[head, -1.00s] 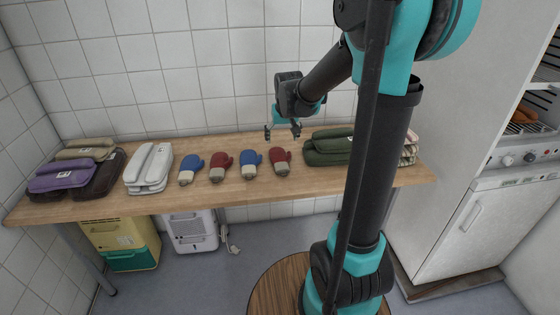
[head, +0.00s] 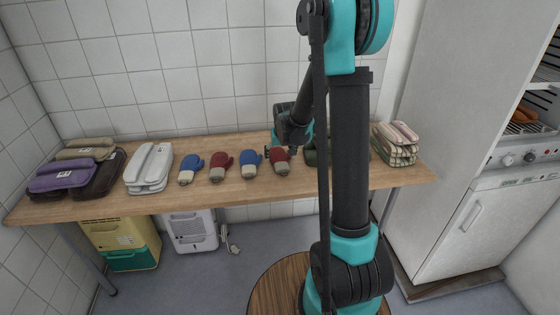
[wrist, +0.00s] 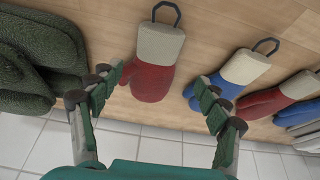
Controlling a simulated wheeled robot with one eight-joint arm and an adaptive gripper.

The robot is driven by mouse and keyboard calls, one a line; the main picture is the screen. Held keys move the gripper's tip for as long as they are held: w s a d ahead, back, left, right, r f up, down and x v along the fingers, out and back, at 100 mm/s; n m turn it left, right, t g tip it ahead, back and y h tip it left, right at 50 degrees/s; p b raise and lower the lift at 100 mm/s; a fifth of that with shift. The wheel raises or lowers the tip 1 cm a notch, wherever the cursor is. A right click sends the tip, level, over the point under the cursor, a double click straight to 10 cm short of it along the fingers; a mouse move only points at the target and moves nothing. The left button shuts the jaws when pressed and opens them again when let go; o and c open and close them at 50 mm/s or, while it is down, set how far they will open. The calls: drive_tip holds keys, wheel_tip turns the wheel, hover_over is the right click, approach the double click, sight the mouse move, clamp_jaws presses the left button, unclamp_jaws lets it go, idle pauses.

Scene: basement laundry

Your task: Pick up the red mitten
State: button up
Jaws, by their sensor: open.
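Two red mittens with pale cuffs lie on the wooden table. The right-hand red mitten (head: 280,164) is at the right end of the mitten row, and the other red mitten (head: 220,163) lies between two blue ones. My gripper (head: 283,150) is low at the back of the right-hand red mitten. In the wrist view, this red mitten (wrist: 152,82) lies between the spread fingers of my gripper (wrist: 160,88), cuff and dark loop pointing up. The gripper is open and empty. Contact with the mitten cannot be told.
A blue mitten (head: 250,163) lies close beside the right-hand red mitten; it also shows in the wrist view (wrist: 222,86). Dark green folded textiles (wrist: 38,60) lie on its other side. White textiles (head: 149,167) and purple ones (head: 65,175) lie left. A tiled wall (head: 170,70) stands behind.

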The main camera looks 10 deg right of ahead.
sight(281, 163)
drive_tip(key=f, duration=0.3)
drive_tip(key=shift+w+d+f, duration=0.2)
drive_tip(key=shift+w+d, duration=0.1)
drive_tip(key=shift+w, duration=0.05)
drive_tip(key=shift+x, duration=0.8)
drive_tip(key=shift+c, duration=0.4)
drive_tip(key=c, duration=1.1)
drive_tip(key=shift+c, duration=0.2)
